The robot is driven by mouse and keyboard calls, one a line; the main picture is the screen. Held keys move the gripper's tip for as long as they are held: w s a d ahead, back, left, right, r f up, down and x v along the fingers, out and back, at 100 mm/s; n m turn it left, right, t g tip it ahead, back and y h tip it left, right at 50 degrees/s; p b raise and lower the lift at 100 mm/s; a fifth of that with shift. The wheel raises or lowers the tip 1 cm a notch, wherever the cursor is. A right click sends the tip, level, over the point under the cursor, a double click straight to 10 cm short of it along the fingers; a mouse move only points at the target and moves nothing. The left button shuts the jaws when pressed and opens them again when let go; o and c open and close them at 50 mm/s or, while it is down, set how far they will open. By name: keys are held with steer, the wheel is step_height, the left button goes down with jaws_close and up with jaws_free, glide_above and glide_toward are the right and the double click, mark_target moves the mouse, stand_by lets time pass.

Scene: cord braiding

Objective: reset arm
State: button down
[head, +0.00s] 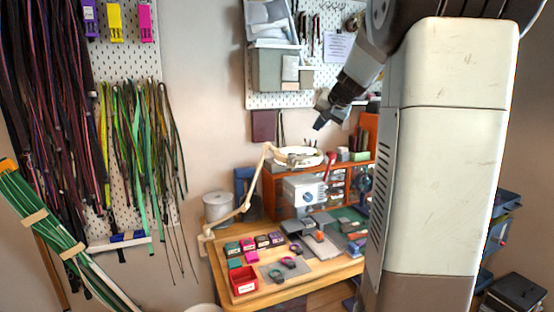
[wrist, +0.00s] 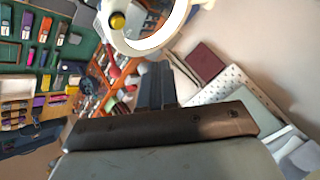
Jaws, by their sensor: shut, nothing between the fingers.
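My gripper (head: 320,122) is raised in the air in the head view, in front of the pegboard and above the wooden worktable (head: 328,270). It is shut and empty, and it touches nothing. Its dark fingers (wrist: 155,85) show close together in the wrist view, pointing toward the shelf area and the pegboard. My arm comes in from the upper right of the head view. My pale column hides the right part of the table.
A ring lamp (head: 298,157) on a jointed arm stands close below my gripper; it also shows in the wrist view (wrist: 150,42). An orange drawer cabinet (head: 275,192) stands on the table. Cords (head: 45,100) hang at left.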

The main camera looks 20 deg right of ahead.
steer(key=s+a+f+n+g, duration=0.2)
steer(key=s+a+n, duration=0.1)
steer(key=s+a, duration=1.15)
steer(key=s+a+f+n, duration=0.2)
steer(key=s+a+f, duration=0.1)
steer(key=s, duration=0.6)
steer(key=s+a+f+n+g+h, duration=0.1)
steer(key=s+a+f+n, duration=0.1)
steer(key=s+f, duration=0.3)
steer(key=s+a, duration=0.1)
steer(key=s, duration=0.3)
steer(key=shift+s+a+f+g, duration=0.3)
steer(key=shift+f, duration=0.1)
steer(key=c, duration=1.9)
jaws_free()
